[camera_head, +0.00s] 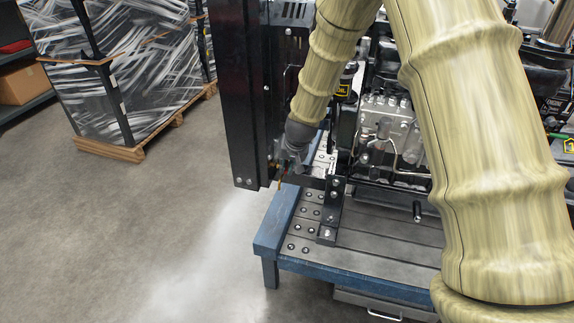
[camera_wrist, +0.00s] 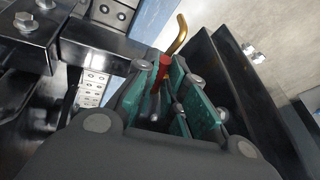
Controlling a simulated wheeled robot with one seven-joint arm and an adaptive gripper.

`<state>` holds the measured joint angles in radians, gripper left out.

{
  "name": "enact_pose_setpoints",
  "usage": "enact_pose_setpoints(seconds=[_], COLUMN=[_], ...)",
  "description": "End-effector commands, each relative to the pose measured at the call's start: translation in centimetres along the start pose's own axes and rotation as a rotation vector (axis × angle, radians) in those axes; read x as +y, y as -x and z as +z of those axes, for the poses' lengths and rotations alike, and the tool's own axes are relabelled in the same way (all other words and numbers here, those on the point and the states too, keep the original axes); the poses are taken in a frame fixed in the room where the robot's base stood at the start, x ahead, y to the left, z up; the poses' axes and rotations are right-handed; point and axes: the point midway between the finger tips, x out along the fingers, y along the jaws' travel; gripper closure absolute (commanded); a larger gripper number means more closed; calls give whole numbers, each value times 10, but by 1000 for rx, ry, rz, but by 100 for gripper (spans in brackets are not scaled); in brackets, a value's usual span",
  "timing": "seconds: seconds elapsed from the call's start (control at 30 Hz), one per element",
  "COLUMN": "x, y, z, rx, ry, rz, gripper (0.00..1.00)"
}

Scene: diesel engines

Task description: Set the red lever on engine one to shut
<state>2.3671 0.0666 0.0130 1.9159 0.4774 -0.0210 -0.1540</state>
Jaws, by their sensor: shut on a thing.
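The red lever (camera_wrist: 163,68) shows in the wrist view between the teal-padded fingers of my gripper (camera_wrist: 165,92). The fingers are shut on it, and its red end sticks out past them. Its lower part is hidden between the fingers. A curved brass pipe (camera_wrist: 179,36) is just beyond the lever. In the head view my gripper (camera_head: 287,163) is low at the left end of the engine (camera_head: 388,130), beside a black upright post. The lever cannot be made out clearly there. I cannot read the lever's shut or open marking.
The engine stands on a blue-edged bench (camera_head: 270,228) with a metal top. A tall black post (camera_head: 245,95) stands close on the left of my gripper. A wrapped pallet load (camera_head: 130,75) stands at the back left. The concrete floor at the left front is clear.

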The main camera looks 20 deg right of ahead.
Motion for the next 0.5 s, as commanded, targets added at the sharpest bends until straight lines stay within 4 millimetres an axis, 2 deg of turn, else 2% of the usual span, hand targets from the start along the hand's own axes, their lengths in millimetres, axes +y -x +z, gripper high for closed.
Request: enact_pose_setpoints(seconds=[0.5], x=[-12], y=[1], z=[-1], rx=[42], ry=[-198], rz=[85], gripper=[100])
